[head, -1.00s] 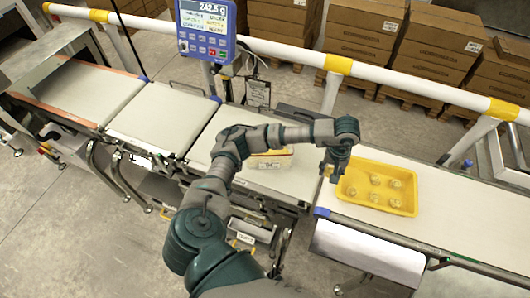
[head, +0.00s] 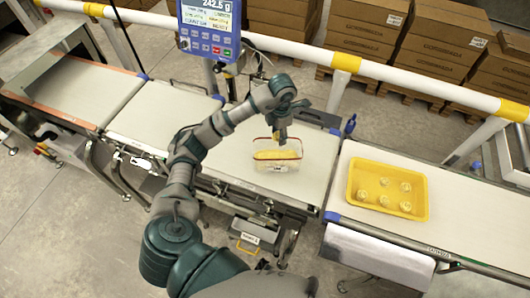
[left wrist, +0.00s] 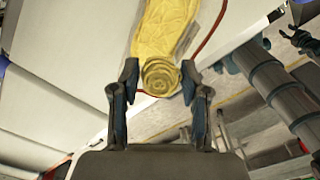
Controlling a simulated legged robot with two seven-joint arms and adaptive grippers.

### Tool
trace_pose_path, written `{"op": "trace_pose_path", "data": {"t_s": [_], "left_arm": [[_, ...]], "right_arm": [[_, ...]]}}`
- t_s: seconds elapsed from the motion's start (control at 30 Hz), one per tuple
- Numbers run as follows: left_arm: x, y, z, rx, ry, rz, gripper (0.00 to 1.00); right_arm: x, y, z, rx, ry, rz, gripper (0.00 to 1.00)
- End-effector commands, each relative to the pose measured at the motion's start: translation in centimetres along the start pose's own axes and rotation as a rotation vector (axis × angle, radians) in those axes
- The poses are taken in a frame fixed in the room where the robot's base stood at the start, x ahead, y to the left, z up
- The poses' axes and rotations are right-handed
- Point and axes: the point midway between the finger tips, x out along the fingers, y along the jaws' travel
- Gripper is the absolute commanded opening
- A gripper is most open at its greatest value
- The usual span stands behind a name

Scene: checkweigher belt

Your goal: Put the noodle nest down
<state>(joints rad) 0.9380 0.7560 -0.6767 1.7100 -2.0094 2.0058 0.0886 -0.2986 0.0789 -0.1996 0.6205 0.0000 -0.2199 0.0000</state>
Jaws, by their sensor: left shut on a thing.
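My left gripper (head: 280,138) is shut on a pale yellow noodle nest (left wrist: 160,74), a coiled round bundle between the two fingertips in the left wrist view. The gripper points down over the back edge of a clear container (head: 276,168) with a red rim. Yellow contents (left wrist: 167,25) fill part of that container and also show behind the nest in the left wrist view. I cannot tell whether the nest touches them. My right gripper is not in view.
The container stands on a white belt section (head: 318,160). A yellow tray (head: 422,192) with several nests stands on the belt to the right. A blue weight display (head: 208,28) stands behind the belt. A white guard rail (head: 290,49) runs along the back.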

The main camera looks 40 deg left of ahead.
Motion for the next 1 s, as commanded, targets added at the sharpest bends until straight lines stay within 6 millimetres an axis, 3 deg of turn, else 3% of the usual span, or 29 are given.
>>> {"op": "trace_pose_path", "data": {"t_s": [0.7, 1.0], "left_arm": [[9.6, 0.3, -0.3, -0.066, 0.002, -0.006, 0.24], [10.0, 0.1, -0.1, -0.064, 0.001, 0.000, 0.24]], "right_arm": [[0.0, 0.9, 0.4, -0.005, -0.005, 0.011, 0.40], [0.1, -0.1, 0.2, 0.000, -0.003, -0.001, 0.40]]}}
